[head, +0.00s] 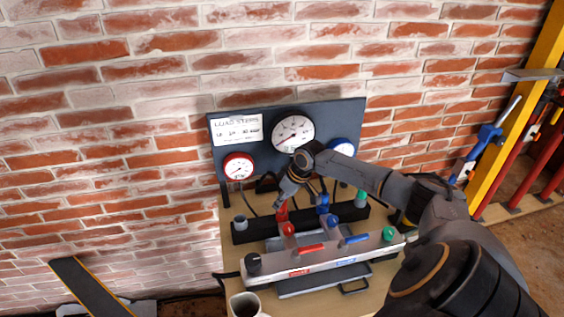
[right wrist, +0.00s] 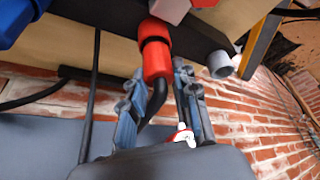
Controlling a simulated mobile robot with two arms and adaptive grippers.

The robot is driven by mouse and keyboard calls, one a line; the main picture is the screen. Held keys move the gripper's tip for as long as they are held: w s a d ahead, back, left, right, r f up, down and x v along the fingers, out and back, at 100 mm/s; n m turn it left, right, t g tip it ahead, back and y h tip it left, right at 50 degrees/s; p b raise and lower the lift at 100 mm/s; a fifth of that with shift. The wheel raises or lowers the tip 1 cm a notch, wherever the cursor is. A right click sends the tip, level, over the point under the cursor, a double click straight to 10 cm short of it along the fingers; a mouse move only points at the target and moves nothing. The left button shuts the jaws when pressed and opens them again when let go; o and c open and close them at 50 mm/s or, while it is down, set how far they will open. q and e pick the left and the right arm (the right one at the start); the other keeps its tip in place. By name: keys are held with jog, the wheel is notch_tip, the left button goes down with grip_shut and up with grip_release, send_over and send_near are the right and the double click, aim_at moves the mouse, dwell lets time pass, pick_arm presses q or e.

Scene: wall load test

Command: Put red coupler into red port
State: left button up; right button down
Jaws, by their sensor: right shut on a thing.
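The red coupler (head: 282,211) is held in my right gripper (head: 280,199), just behind the red port (head: 289,229) on the grey manifold block. In the right wrist view the red coupler (right wrist: 156,58) sits between the two fingers of my right gripper (right wrist: 158,92), with its black hose running back between them. A red part with a pale face (right wrist: 168,9) shows right beyond the coupler's end. I cannot tell whether the two touch. My left gripper is not in view.
A grey coupler (head: 240,223), blue coupler (head: 327,220) and green coupler (head: 361,199) stand along the black rail (head: 262,232). A red lever (head: 311,248) and blue lever (head: 356,239) lie on the manifold (head: 330,262). The gauge panel (head: 262,150) rises behind. A mug (head: 246,304) stands front left.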

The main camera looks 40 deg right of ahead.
jog(key=shift+s+f, duration=0.1)
jog(key=shift+f, duration=0.2)
jog(key=c, duration=0.9)
grip_release()
jog(key=shift+c, duration=0.2)
jog(key=shift+o, duration=0.2)
jog(key=o, duration=0.5)
jog(key=shift+c, duration=0.2)
notch_tip(320, 180, up, 8)
jog(key=p, duration=0.8)
jog(key=shift+r, duration=0.1)
